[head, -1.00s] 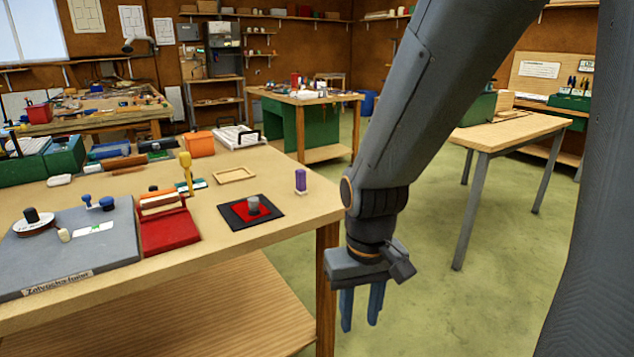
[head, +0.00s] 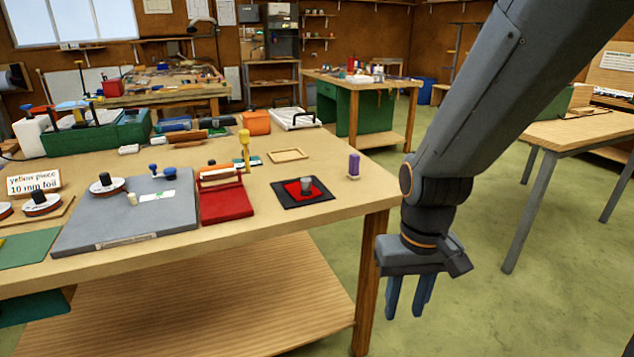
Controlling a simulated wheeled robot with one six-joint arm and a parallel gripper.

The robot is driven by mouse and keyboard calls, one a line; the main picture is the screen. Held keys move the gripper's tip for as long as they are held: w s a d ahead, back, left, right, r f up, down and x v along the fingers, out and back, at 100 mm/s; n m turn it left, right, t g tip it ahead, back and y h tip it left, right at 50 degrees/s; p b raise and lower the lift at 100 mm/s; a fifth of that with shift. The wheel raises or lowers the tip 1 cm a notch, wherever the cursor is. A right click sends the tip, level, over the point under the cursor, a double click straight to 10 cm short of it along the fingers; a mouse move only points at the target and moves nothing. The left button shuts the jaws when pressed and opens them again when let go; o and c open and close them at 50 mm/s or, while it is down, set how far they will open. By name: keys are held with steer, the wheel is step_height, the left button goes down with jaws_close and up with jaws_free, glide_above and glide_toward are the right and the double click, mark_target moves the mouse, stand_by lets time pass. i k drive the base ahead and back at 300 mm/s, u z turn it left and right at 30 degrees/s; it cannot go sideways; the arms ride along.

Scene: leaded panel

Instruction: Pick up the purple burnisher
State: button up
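The purple burnisher (head: 354,165) stands upright near the right edge of the workbench, on a small pale base. My gripper (head: 409,298) hangs pointing down beyond the bench's right edge, to the right of the burnisher and lower in the picture. Its two blue fingers are apart with a narrow gap between them, and nothing shows between them. The gripper does not touch the burnisher or the bench.
The workbench (head: 255,213) also carries a black-and-red mat (head: 285,196) with a grey cylinder (head: 306,186), a wooden frame (head: 288,155), a red tray (head: 226,205) and a yellow upright tool (head: 244,148). Another table (head: 560,133) stands at right. Floor between is clear.

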mark_target(354, 165)
steer(key=u, duration=0.05)
steer(key=k, duration=0.45)
steer(key=z, duration=0.25)
steer(key=i, duration=1.3)
steer(key=u, duration=0.75)
